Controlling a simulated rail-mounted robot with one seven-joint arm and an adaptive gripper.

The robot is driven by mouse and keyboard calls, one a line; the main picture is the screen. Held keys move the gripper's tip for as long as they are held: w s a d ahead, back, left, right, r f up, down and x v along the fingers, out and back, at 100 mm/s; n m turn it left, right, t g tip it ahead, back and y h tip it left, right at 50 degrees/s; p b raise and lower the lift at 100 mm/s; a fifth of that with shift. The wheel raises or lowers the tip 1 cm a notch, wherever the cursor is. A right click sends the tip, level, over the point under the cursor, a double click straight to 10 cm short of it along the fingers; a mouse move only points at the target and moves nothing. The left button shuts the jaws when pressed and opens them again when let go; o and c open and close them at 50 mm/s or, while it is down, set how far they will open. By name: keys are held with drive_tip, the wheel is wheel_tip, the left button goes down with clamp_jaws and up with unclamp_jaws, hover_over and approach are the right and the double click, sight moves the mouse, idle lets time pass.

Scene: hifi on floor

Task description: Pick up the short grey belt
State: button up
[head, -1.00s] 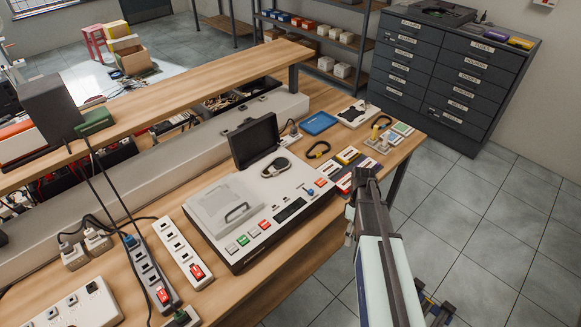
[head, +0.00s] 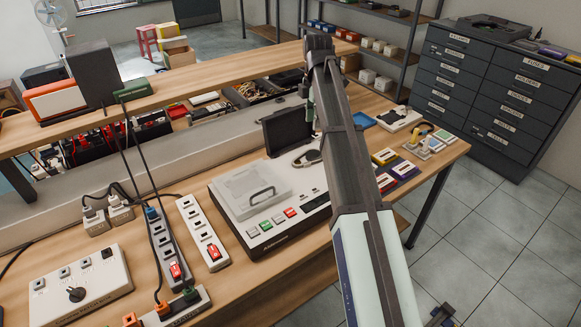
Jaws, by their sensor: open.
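A small dark grey oval loop (head: 307,158) lies on the pale machine (head: 238,218), beside its raised black lid (head: 287,132). It may be the short grey belt, but it is too small to be sure. My arm rises from the lower right across the bench and hides part of the machine's right side and the bench behind it. I cannot make out my gripper's fingers. Another dark loop with some yellow (head: 424,128) lies at the bench's right end.
Power strips (head: 204,232) and a white control box (head: 82,285) occupy the left front. A raised wooden shelf (head: 190,95) runs along the back.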

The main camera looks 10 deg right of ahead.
drive_tip(key=p, duration=0.3)
hover_over(308, 162)
drive_tip(key=f, duration=1.1)
drive_tip(key=shift+s+d+f, duration=0.1)
drive_tip(key=shift+d+f, duration=0.1)
drive_tip(key=shift+f, duration=0.1)
drive_tip(key=shift+a+f+p, duration=0.15)
drive_tip(key=shift+f+p, duration=0.4)
drive_tip(key=shift+f, duration=0.8)
drive_tip(key=shift+a+f+p, duration=0.15)
drive_tip(key=shift+f+p, duration=0.35)
drive_tip(key=shift+f, duration=0.8)
clamp_jaws()
